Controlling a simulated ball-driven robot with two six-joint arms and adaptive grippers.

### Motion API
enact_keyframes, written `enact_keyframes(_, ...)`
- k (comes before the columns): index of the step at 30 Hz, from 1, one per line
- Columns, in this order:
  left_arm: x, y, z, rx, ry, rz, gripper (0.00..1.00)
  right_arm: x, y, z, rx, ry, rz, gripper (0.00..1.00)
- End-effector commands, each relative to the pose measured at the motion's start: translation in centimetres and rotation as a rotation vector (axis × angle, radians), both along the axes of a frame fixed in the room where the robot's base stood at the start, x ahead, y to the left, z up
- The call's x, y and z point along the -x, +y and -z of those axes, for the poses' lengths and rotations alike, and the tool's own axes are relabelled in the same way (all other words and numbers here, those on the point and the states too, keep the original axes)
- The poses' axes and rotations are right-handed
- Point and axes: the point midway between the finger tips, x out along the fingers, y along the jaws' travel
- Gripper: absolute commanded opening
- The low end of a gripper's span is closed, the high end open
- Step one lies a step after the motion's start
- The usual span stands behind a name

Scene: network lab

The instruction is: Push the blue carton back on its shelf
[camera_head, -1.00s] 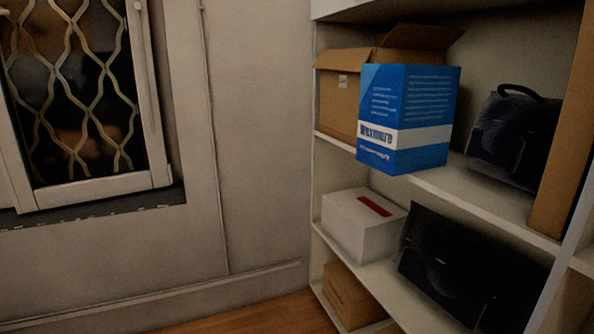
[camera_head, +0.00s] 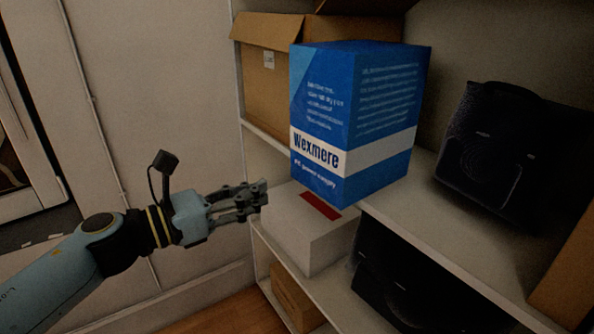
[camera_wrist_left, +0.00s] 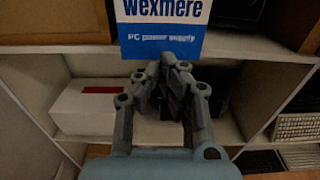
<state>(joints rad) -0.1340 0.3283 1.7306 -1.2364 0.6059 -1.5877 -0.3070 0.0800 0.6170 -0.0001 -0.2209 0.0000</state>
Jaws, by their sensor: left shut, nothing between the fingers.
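The blue carton (camera_head: 345,125), with a white "Wexmere" band, stands on the upper shelf (camera_head: 440,240) in the head view. Its near lower corner juts out past the shelf's front edge. In the left wrist view the carton's lower face (camera_wrist_left: 160,32) shows at the top. My left gripper (camera_head: 262,197) is in front of the shelving, left of and below the carton, apart from it in the head view. Its fingers are shut and empty, and they also show in the left wrist view (camera_wrist_left: 168,62), just below the carton's printed face. My right gripper is not in view.
An open brown box (camera_head: 262,85) stands behind and left of the carton. A dark bag-like case (camera_head: 490,150) sits to the right on the same shelf. A white box with a red label (camera_head: 310,240) and another dark case (camera_head: 420,280) fill the shelf below.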

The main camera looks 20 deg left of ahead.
Motion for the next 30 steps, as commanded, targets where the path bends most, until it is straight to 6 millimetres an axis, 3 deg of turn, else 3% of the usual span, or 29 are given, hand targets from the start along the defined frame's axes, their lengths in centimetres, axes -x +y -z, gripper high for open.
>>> enact_keyframes(6, -3.9, -3.0, -0.3, 0.006, -0.001, -0.001, 0.0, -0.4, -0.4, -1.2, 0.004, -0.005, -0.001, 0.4)
enact_keyframes(12, -6.4, -4.9, -0.2, 0.005, 0.001, -0.001, 0.0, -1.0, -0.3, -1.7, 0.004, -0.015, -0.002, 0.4)
enact_keyframes(30, -7.7, -5.9, 0.0, 0.004, 0.002, -0.001, 0.0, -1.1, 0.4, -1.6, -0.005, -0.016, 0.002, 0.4)
